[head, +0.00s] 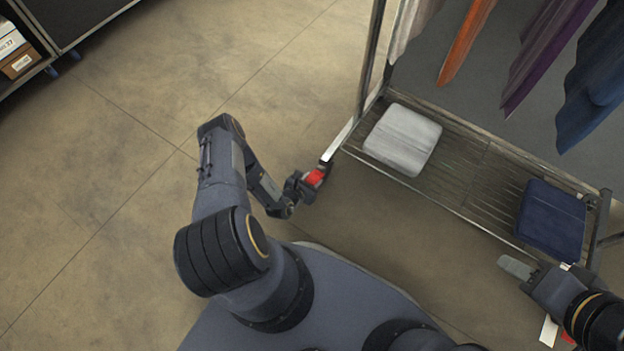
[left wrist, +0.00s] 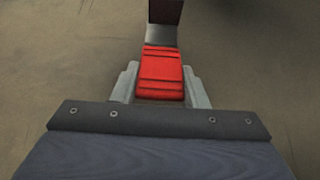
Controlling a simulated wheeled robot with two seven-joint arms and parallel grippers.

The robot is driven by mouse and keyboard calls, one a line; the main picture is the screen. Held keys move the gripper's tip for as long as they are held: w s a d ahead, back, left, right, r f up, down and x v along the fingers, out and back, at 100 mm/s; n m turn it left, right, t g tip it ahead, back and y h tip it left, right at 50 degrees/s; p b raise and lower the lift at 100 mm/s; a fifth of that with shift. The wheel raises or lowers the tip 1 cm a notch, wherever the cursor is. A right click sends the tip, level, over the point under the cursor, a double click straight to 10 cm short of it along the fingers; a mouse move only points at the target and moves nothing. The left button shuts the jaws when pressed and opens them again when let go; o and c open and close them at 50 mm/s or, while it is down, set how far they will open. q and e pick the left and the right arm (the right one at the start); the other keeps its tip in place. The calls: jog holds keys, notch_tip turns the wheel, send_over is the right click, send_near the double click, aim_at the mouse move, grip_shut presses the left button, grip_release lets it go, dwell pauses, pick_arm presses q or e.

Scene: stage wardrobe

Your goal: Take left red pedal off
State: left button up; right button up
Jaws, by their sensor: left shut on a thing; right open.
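The left red pedal (head: 315,177) is at the near left corner of the clothes rack, by the end of a pale metal bar (head: 342,140). My left gripper (head: 317,176) is shut on it. In the left wrist view the red ribbed pedal (left wrist: 162,75) sits between the two grey fingers, and a metal piece (left wrist: 161,35) lies in line just beyond it. I cannot tell whether pedal and metal are joined. My right gripper (head: 527,272) is open and empty near the rack's right end.
The rack's slatted lower shelf (head: 470,165) carries a folded grey-white cloth (head: 402,139) and a folded navy cloth (head: 551,219). Garments (head: 549,50) hang above. A white piece (head: 549,331) and a red bit (head: 568,337) show below my right arm.

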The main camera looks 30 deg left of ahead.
pick_arm(q)
jog(key=shift+s, duration=0.1)
jog(key=o, duration=1)
jog(key=p+v, duration=0.3)
jog(key=v, duration=0.4)
jog(key=shift+s+r, duration=0.15)
jog(key=shift+s, duration=0.15)
